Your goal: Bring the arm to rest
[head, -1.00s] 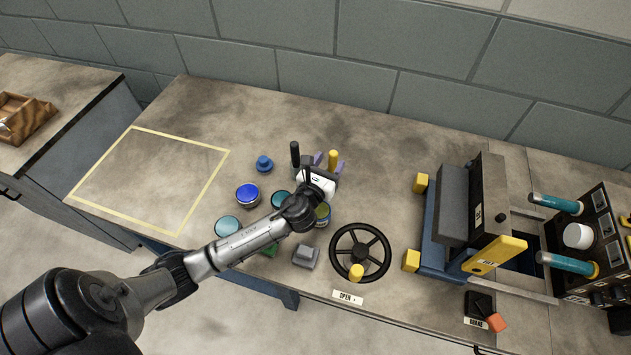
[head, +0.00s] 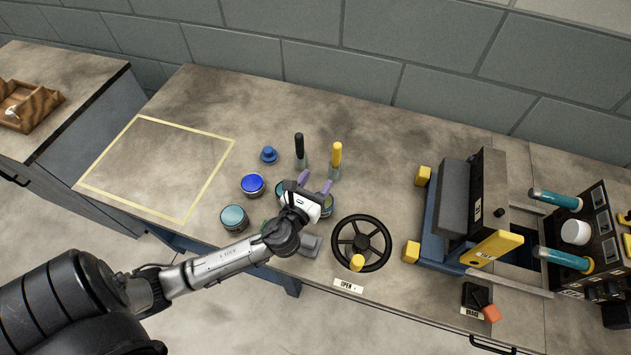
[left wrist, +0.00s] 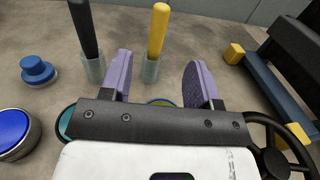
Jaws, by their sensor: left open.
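My left gripper (head: 315,184) is above the middle of the bench, its arm coming in from the lower left in the head view. Its two purple fingers stand apart with nothing between them; the wrist view also shows the open gripper (left wrist: 160,90). Beyond the fingertips stand a black-handled tool (head: 299,146) and a yellow-handled tool (head: 336,155), each upright in a clear holder. The gripper partly hides a teal-lidded jar and a jar with a yellowish top (left wrist: 160,102). My right gripper is not in view.
A blue-lidded jar (head: 252,184), a teal-lidded jar (head: 234,217) and a blue knob-like piece (head: 269,154) stand left of the gripper. A black handwheel (head: 361,243) is close on its right, with a blue-framed press (head: 450,215) beyond. The yellow-outlined square (head: 160,168) is empty.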

